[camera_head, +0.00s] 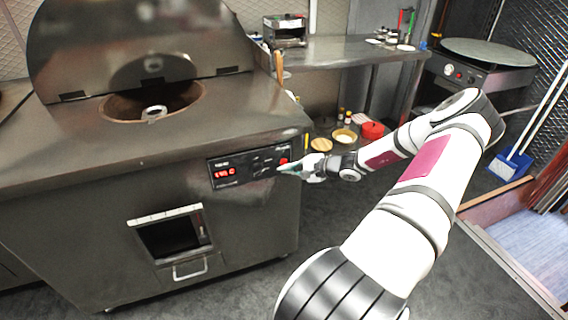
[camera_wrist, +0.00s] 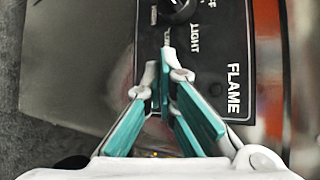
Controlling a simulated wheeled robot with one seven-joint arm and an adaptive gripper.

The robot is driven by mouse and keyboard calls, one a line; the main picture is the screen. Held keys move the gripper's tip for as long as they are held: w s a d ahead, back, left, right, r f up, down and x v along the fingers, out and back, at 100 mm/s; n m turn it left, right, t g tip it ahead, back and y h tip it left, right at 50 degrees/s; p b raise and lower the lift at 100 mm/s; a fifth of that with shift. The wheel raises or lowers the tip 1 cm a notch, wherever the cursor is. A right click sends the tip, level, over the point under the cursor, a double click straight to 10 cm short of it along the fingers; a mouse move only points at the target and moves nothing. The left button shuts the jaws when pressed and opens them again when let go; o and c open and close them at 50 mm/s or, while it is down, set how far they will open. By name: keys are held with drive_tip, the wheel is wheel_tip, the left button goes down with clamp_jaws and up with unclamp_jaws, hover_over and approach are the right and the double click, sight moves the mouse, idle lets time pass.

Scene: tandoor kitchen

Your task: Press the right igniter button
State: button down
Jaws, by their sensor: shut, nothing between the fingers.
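The control panel (camera_head: 245,165) is a black strip on the front of the steel tandoor, with a red lit display (camera_head: 225,172) at its left and a small red round part (camera_head: 283,160) near its right end. My gripper (camera_head: 283,170) is shut and empty, its tips in front of the panel's right end, just below the red part. In the wrist view, the teal-padded fingers of my gripper (camera_wrist: 166,62) meet over the panel, beside the words LIGHT and FLAME. A dark knob (camera_wrist: 178,8) shows above the tips. No igniter button is clearly visible; whether the tips touch the panel I cannot tell.
The tandoor's open round mouth (camera_head: 152,103) lies on top, its lid (camera_head: 145,45) raised behind. A small door with a handle (camera_head: 190,270) is below the panel. Bowls and a red pot (camera_head: 372,130) stand beyond my arm. A steel table (camera_head: 345,50) is behind.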

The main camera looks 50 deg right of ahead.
drive_tip(key=shift+w, duration=0.1)
drive_tip(key=shift+w+d, duration=0.2)
drive_tip(key=shift+w, duration=0.1)
drive_tip(key=shift+w+d+b, duration=0.25)
drive_tip(key=shift+w+b, duration=0.1)
drive_tip(key=shift+b, duration=0.1)
idle(1.0)
drive_tip(key=shift+s, duration=0.1)
drive_tip(key=shift+s+a, duration=0.45)
drive_tip(key=shift+s, duration=0.2)
drive_tip(key=shift+s+a+p, duration=0.3)
drive_tip(key=shift+s+a, duration=0.15)
drive_tip(key=shift+s, duration=0.25)
drive_tip(key=shift+s+a+p, duration=0.25)
drive_tip(key=shift+s+a, duration=0.2)
drive_tip(key=shift+s, duration=0.25)
drive_tip(key=shift+s+a+p, duration=0.3)
drive_tip(key=shift+s+a, duration=0.15)
drive_tip(key=shift+s, duration=0.25)
